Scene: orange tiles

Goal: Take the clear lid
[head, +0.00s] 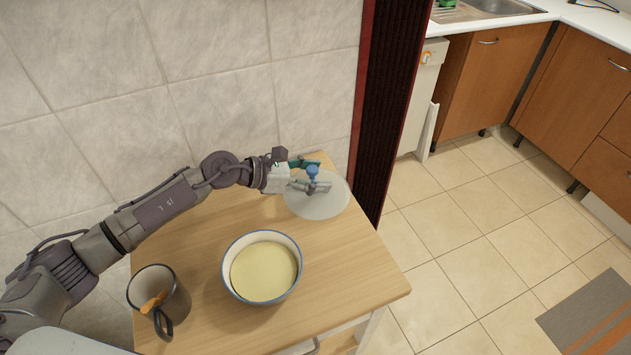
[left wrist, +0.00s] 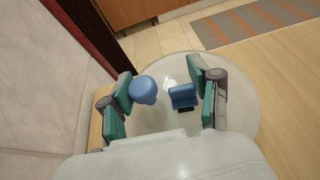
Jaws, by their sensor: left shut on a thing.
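The clear lid (head: 318,204) is a round, see-through disc with a blue knob (head: 313,170), at the far end of the wooden table. In the left wrist view the lid (left wrist: 240,110) spreads out beyond my fingers. My left gripper (head: 311,178) is above the lid, shut on its blue knob. The left wrist view shows its green fingers (left wrist: 165,97) on either side, with blue parts between them. I cannot tell whether the lid touches the table. My right gripper is not in view.
A white bowl with a blue rim (head: 231,280) and pale yellow contents stands mid-table (head: 345,275). A dark mug (head: 176,300) holding something orange is near the front left. A tiled wall (head: 230,75) borders the table behind; open floor (head: 455,225) lies right.

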